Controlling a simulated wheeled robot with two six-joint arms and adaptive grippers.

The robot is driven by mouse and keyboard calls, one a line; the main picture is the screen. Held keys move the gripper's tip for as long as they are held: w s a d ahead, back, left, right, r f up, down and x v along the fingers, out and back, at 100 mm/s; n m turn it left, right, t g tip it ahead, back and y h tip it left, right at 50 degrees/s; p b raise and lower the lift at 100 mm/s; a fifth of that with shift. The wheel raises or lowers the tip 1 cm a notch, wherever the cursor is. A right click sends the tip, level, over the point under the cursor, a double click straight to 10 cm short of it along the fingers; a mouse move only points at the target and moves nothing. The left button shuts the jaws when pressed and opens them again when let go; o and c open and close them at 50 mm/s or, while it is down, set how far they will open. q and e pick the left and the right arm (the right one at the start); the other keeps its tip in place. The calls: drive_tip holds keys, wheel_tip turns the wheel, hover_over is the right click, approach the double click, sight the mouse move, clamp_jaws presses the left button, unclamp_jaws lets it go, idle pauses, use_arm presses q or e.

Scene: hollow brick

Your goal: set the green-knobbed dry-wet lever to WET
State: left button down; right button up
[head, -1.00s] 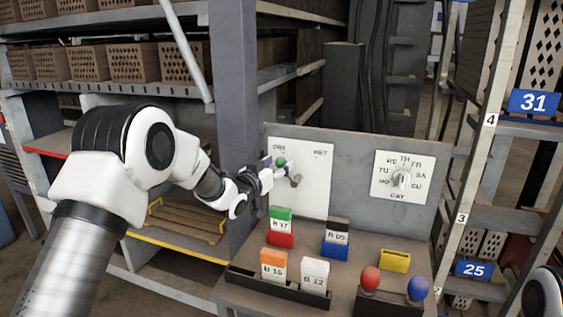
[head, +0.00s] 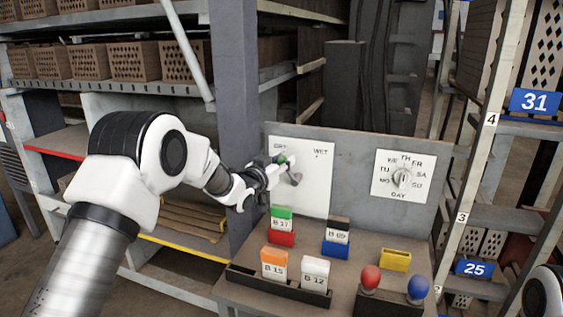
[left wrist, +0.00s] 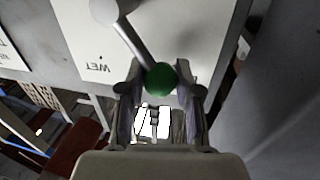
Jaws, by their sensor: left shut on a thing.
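The dry-wet lever's green knob (head: 282,159) is at the upper left of a white plate (head: 313,190) on the grey panel, close to the DRY mark. In the left wrist view the green knob (left wrist: 161,80) sits between my left gripper's fingertips, with the lever's rod running up to its pivot (left wrist: 108,8). My left gripper (head: 278,165) is shut on the knob. The WET mark (head: 320,152) is at the plate's upper right, away from the knob. My right gripper is not in view.
A day dial (head: 402,178) is on the panel to the right. Below, the desk carries labelled cards in holders, a yellow block (head: 395,260) and a box with a red knob (head: 371,277) and a blue knob (head: 418,288). A grey post (head: 233,120) stands left of the panel.

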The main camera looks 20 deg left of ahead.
use_arm(q)
drive_tip(key=d+m, duration=0.2)
drive_tip(key=shift+r+m+g+b, duration=0.3)
drive_tip(key=shift+r+m+b, duration=0.05)
drive_tip(key=shift+r+m, duration=0.05)
drive_tip(key=d+m+b, duration=0.2)
drive_tip(key=m, duration=0.1)
drive_tip(key=shift+s+d+g+y, duration=0.1)
drive_tip(key=shift+g+y, duration=0.2)
drive_tip(key=shift+y, duration=0.1)
drive_tip(key=d+m+b, duration=0.2)
drive_tip(key=m+b, duration=0.1)
drive_tip(key=shift+d+f+y, duration=0.1)
drive_tip(key=shift+f+y, duration=0.2)
drive_tip(key=shift+d+f+m+g+y+b, duration=0.15)
drive_tip(key=shift+d+m+b, duration=0.15)
drive_tip(key=shift+m+b, duration=0.25)
drive_tip(key=shift+d+f+m+g+y+b, duration=0.15)
drive_tip(key=shift+d+m+b, duration=0.1)
drive_tip(key=shift+m+b, duration=0.3)
drive_tip(key=shift+d+m+b, duration=0.35)
drive_tip(key=shift+m+b, duration=0.15)
drive_tip(key=shift+b, duration=0.05)
drive_tip(key=c, duration=0.8)
unclamp_jaws()
